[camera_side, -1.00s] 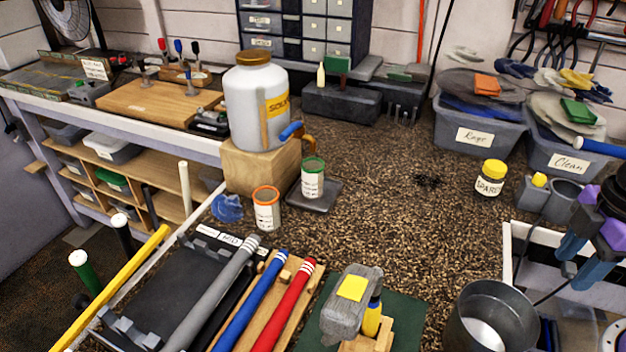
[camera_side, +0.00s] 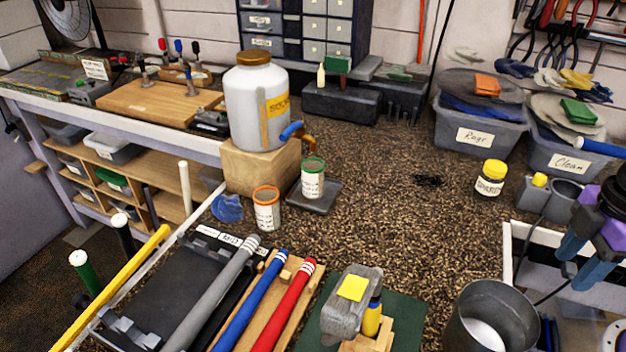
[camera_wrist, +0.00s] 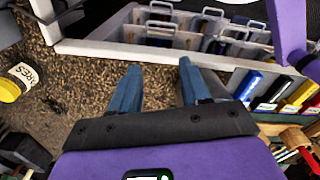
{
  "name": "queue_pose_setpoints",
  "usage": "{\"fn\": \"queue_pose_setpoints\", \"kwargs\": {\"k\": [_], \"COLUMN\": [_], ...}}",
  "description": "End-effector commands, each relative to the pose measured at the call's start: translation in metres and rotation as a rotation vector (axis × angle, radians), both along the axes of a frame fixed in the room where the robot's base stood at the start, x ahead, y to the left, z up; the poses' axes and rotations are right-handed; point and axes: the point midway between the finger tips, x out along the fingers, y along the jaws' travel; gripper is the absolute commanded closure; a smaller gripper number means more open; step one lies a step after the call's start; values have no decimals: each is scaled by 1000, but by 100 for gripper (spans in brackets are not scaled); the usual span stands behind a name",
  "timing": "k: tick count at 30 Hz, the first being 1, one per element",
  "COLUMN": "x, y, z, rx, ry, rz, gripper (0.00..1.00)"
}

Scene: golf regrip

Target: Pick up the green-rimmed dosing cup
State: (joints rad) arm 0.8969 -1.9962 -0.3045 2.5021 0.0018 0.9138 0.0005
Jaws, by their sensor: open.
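The green-rimmed dosing cup (camera_side: 313,180) is white with a label and stands upright on a dark square pad (camera_side: 322,197) in the side view, below the spigot of the solvent jug. An orange-rimmed cup (camera_side: 267,210) stands to its left and nearer the camera. My gripper (camera_side: 572,257) is at the right edge of the side view, far from both cups. Its blue fingers also show in the wrist view (camera_wrist: 160,88), spread apart with nothing between them. The green-rimmed cup is not seen in the wrist view.
The white solvent jug (camera_side: 257,108) stands on a wooden block behind the cups. Speckled bench top between cups and gripper is mostly clear.

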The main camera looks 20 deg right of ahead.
Motion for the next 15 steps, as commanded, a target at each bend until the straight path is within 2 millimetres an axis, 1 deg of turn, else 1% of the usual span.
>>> {"fn": "queue_pose_setpoints", "kwargs": {"k": [10,13,15], "x": [1,10,24], "y": [1,6,14], "z": [0,1,2], "rx": [-3,-25,-57], "ry": [-1,-14,-39], "rz": [-4,-38,-88], "gripper": [38,38,38]}}
